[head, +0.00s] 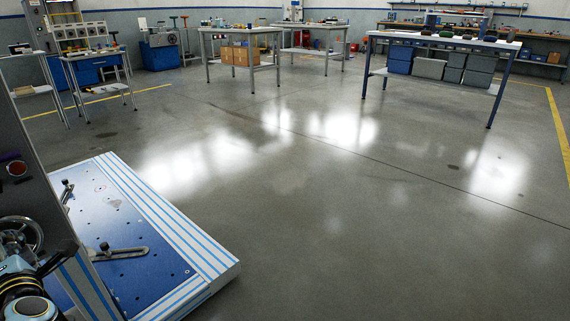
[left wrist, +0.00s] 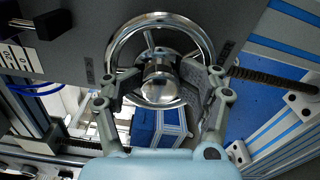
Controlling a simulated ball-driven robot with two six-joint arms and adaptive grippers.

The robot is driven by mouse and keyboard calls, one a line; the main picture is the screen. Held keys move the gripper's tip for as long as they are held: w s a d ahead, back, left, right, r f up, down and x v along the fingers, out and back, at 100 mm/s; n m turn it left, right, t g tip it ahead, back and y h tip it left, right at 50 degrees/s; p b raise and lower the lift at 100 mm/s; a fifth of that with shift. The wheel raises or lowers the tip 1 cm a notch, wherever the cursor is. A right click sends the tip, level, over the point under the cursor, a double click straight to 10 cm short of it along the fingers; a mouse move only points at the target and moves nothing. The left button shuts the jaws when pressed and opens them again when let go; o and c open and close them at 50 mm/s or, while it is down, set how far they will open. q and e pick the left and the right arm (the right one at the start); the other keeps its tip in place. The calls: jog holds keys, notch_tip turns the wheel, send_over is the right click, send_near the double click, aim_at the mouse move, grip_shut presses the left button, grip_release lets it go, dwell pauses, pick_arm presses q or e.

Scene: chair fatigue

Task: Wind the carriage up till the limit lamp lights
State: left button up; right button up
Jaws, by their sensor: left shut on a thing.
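A chrome handwheel (left wrist: 119,47) stands on a dark grey panel in the left wrist view. It also shows at the lower left edge of the head view (head: 37,233). My left gripper (left wrist: 162,84) has its fingers on both sides of the wheel's round bright knob (left wrist: 157,86) and is shut on it. In the head view a small dark reddish round fitting (head: 16,168) sits on the panel above the wheel; it looks unlit, and I cannot tell if it is the limit lamp. I cannot make out the carriage clearly. My right gripper is not in view.
A blue perforated plate (head: 150,270) with a slotted clamp (head: 120,253) lies beside the panel, edged by a striped bed (head: 165,215). A threaded rod (left wrist: 275,80) runs right of the wheel. Workbenches (head: 440,43) stand far back. The floor between is clear.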

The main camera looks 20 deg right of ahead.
pick_arm(q)
jog(key=m, duration=0.1)
jog(key=r+m+p, duration=0.1)
jog(key=m, duration=0.1)
jog(key=shift+w+a+m, duration=0.15)
jog(key=shift+w+m, duration=0.05)
jog(key=shift+m, duration=0.1)
jog(key=shift+f+m, duration=0.1)
jog(key=shift+m, duration=0.3)
jog(key=shift+f, duration=0.1)
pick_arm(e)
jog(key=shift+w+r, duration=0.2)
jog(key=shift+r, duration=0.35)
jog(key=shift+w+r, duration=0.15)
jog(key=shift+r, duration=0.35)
pick_arm(q)
jog(key=shift+m+p, duration=0.45)
jog(key=shift+m, duration=1.05)
jog(key=o, duration=1.1)
jog(key=shift+s+f, duration=0.1)
jog(key=shift+f, duration=0.05)
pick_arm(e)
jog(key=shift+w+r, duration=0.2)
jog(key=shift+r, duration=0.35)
